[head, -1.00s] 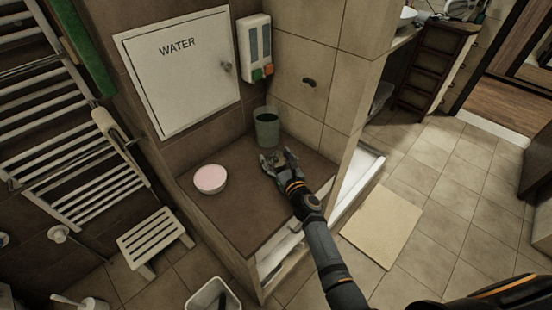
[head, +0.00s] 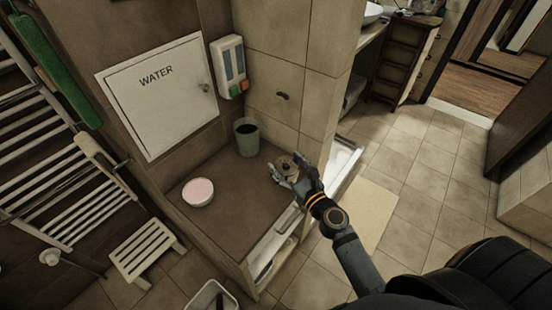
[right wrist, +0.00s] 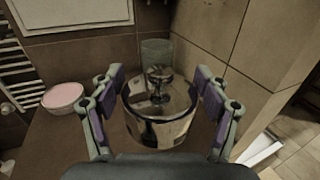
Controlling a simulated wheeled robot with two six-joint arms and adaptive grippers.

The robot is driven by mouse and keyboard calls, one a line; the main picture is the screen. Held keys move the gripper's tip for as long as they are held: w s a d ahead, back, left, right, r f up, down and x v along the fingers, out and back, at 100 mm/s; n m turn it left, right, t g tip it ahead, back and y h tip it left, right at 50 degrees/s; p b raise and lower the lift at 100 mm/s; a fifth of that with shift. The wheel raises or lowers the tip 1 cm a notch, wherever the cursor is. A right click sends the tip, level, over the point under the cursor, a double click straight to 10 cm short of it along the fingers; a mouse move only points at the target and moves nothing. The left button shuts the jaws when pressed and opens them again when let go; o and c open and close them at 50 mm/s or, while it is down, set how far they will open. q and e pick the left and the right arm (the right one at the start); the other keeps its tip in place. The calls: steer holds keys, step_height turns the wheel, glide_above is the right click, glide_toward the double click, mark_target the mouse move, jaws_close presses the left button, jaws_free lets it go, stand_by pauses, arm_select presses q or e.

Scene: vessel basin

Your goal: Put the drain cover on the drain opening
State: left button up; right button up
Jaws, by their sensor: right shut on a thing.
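My right gripper (head: 284,174) is above the right end of the brown ledge, shut on a shiny round metal piece with a small knob, which looks like the drain cover (head: 287,164). In the right wrist view the drain cover (right wrist: 160,128) sits upright between both fingers of the gripper (right wrist: 160,105), its knob facing up. It is held clear of the ledge. I cannot make out the drain opening in either view. My left gripper is not in view.
A green cup (head: 247,138) and a pink-topped round bowl (head: 198,192) stand on the ledge (head: 225,222). A tiled wall edge (head: 325,110) rises close behind my right gripper. A white stool (head: 146,250) and a beige mat (head: 372,212) lie on the floor.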

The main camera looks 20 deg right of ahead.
steer(key=shift+s+d+r, duration=0.1)
steer(key=shift+s+r, duration=0.05)
steer(key=shift+s, duration=0.1)
steer(key=shift+w+f+m+h+b, duration=0.2)
steer(key=shift+f+m+h+b, duration=0.4)
steer(key=shift+f+h, duration=0.15)
steer(key=shift+w+a+f+m+h, duration=0.1)
steer(key=shift+a+f+m+h, duration=0.2)
steer(key=shift+h, duration=0.35)
steer(key=shift+w+a+f+m+h+b, duration=0.15)
steer(key=shift+a+m+h+b, duration=0.15)
steer(key=shift+h+b, duration=0.15)
steer(key=shift+d, duration=0.1)
steer(key=shift+d, duration=0.15)
